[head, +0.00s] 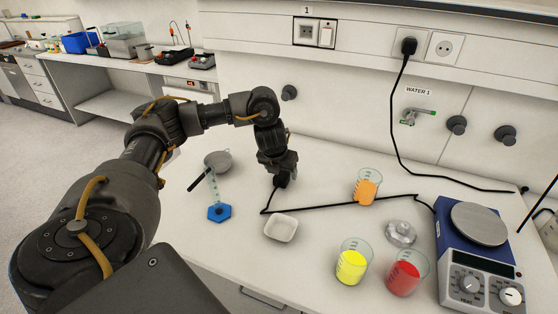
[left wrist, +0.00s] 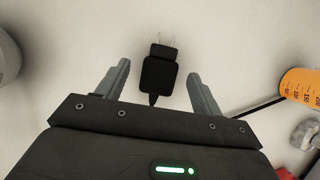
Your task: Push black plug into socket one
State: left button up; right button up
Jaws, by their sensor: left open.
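A black plug (left wrist: 159,74) with two metal prongs lies on the white bench, its cord leading off behind it. In the left wrist view it is between the two fingers of my left gripper (left wrist: 158,70), with a gap on each side. In the head view my left gripper (head: 279,172) points down over the plug (head: 282,183), which it partly hides. The gripper is open and holds nothing. Socket one (head: 306,32), under a "1" label, is on the wall panel at the back and is empty. My right gripper is not in view.
Another black plug (head: 408,46) sits in a wall socket at right. Beakers with orange (head: 367,188), yellow (head: 352,265) and red (head: 404,277) liquid stand right of the gripper. A white dish (head: 281,228) and a blue-based cylinder (head: 219,212) are close by.

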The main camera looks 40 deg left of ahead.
pick_arm(q)
jog(key=p+v, duration=0.2)
jog(key=v, duration=0.6)
jog(key=shift+r+p, duration=0.2)
jog(key=shift+p, duration=0.1)
jog(key=shift+s, duration=0.15)
